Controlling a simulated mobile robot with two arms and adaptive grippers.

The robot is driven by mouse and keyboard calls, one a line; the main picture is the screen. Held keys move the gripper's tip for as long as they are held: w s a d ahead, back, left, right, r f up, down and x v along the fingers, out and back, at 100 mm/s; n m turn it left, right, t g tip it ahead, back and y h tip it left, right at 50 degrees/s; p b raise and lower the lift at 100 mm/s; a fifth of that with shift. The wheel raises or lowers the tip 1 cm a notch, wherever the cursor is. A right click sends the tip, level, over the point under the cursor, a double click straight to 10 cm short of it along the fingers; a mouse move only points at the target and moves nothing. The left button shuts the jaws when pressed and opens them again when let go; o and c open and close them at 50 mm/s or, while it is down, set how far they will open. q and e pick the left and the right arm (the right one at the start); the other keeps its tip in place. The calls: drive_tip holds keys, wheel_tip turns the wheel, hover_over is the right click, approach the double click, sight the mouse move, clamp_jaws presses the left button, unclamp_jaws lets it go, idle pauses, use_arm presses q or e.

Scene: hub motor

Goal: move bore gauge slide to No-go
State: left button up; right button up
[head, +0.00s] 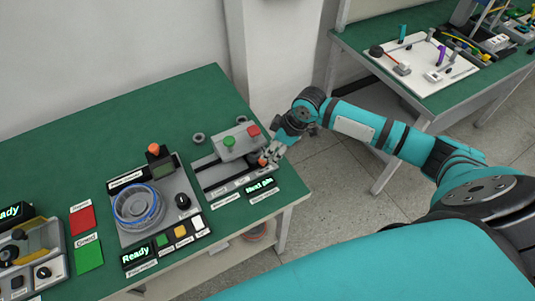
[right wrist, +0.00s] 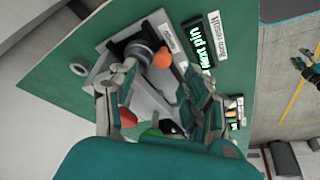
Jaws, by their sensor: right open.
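The bore gauge (head: 212,172) is a grey fixture at the right end of the green table. Its slide carries an orange knob (right wrist: 162,57), also seen in the head view (head: 262,162). My right gripper (head: 268,155) is over the right end of the gauge, close to the knob. In the right wrist view its open fingers (right wrist: 165,88) sit on either side of the area just below the knob, holding nothing visible. A lit display (head: 260,186) reads "Next pin" (right wrist: 201,46). The slide labels are too small to read. My left gripper is not seen.
A box with a green button (head: 229,141) and a red button (head: 253,131) stands behind the gauge. A blue-ringed fixture (head: 138,206) with a "Ready" display (head: 137,256) is to the left. Red (head: 82,218) and green (head: 89,255) pads lie further left. Loose rings (head: 198,138) lie behind.

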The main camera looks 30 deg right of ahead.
drive_tip(key=v, duration=0.6)
idle(0.3)
